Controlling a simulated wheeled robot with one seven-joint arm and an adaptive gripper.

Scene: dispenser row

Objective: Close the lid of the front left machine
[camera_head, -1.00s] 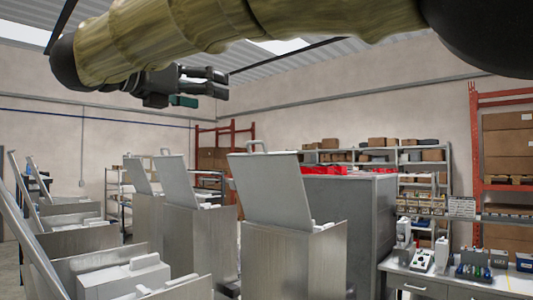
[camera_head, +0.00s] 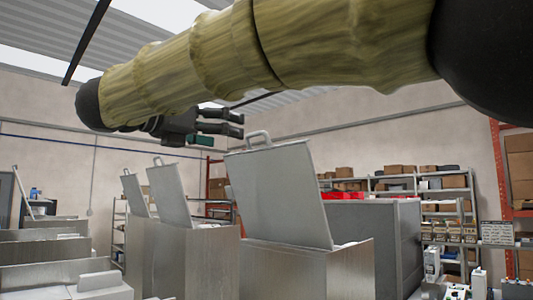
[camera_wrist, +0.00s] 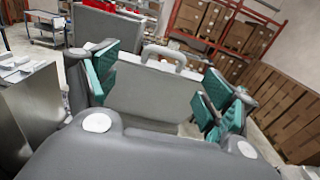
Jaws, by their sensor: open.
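Two rows of metal machines show in the head view. My gripper (camera_head: 240,125) is open and empty, above and left of that handle in the picture. In the wrist view, my gripper (camera_wrist: 158,92) has green pads spread wide, with a grey lid with a handle (camera_wrist: 150,95) beyond them.
Two further raised lids (camera_head: 168,192) stand behind in the right row. Another raised lid (camera_head: 22,195) is at the far left. A grey cabinet (camera_head: 385,245) stands right of the machines. Shelves of boxes (camera_head: 432,183) line the back wall. Open air surrounds my gripper.

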